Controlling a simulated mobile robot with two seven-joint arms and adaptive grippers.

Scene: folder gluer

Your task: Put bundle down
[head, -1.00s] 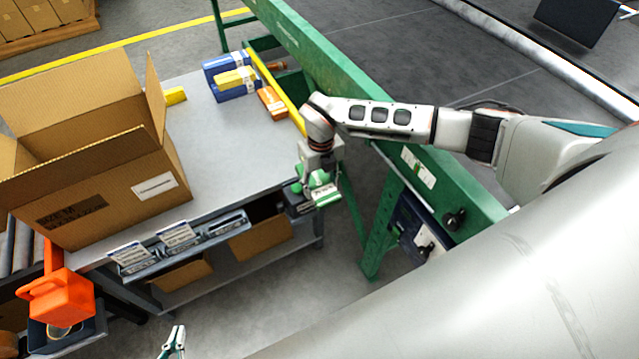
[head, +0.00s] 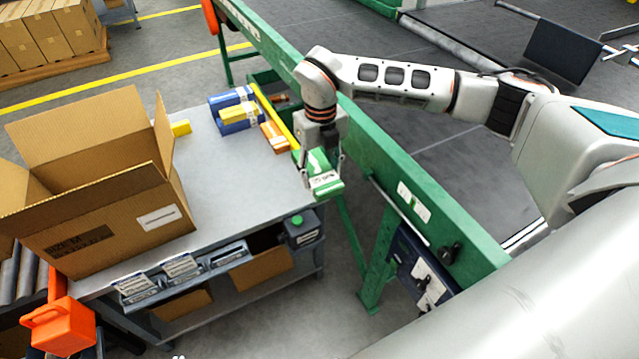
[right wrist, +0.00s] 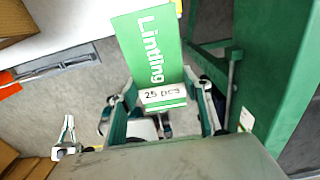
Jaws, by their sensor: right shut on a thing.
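My right gripper (head: 322,172) is shut on a green and white bundle (head: 321,185) and holds it in the air by the right edge of the grey table (head: 225,175).
A large open carton (head: 115,225) stands on the table's left. Blue and yellow bundles (head: 236,112) and an orange one (head: 274,136) lie at the back right by a yellow rail (head: 272,112). The middle tabletop is clear. A green machine frame (head: 400,175) runs along the right.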

